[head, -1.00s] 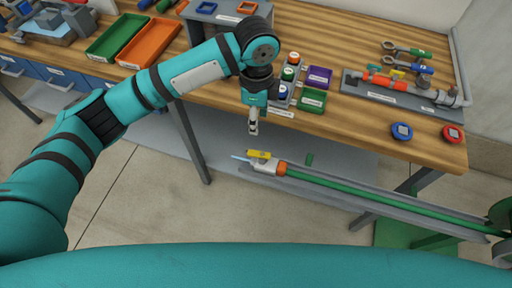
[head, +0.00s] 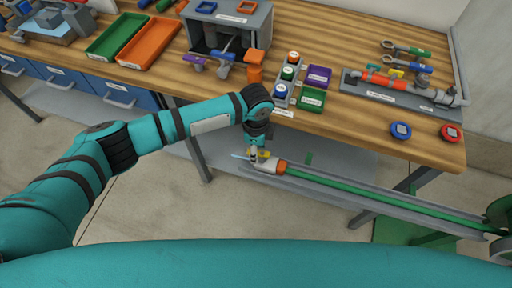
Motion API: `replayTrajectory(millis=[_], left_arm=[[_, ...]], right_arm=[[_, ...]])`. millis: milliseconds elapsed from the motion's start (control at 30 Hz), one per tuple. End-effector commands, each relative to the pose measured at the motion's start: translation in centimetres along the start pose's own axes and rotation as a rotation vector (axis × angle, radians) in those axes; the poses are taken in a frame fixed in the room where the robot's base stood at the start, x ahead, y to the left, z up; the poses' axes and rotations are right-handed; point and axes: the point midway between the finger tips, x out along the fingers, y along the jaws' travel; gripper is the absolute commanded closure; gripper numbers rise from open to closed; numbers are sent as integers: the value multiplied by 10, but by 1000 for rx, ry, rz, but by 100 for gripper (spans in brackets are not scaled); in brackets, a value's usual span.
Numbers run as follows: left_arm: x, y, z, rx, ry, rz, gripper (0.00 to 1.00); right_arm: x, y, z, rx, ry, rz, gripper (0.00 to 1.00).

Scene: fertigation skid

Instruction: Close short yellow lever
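The short yellow lever (head: 265,154) sits on a white valve body (head: 267,165) at the left end of a green hose (head: 350,183), beside an orange collar (head: 281,167). A thin pale-blue streak (head: 240,157) shows at the valve's left end. My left gripper (head: 255,157) points down at the lever and hides its left part. It appears to touch or nearly touch the lever; I cannot tell whether its fingers are open or shut. My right gripper is not in view.
The hose lies in a grey channel (head: 400,208) in front of the wooden bench (head: 350,133). Labelled purple (head: 319,76) and green (head: 312,99) bins stand near the bench edge. A pipe assembly (head: 405,88) sits farther right.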

Motion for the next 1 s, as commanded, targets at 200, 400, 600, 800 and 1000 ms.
replayTrajectory(millis=[200, 400, 600, 800, 1000], left_arm=[[0, 0, 0, 0, 0, 0, 60], [0, 0, 0, 0, 0, 0, 86], [0, 0, 0, 0, 0, 1, 100], [-1, 0, 0, -13, 0, 1, 100], [-4, 2, -1, -84, 1, 3, 100]], right_arm=[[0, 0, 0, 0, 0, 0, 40], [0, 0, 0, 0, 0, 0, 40], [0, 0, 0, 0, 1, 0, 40], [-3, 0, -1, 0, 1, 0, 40], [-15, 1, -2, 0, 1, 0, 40]])
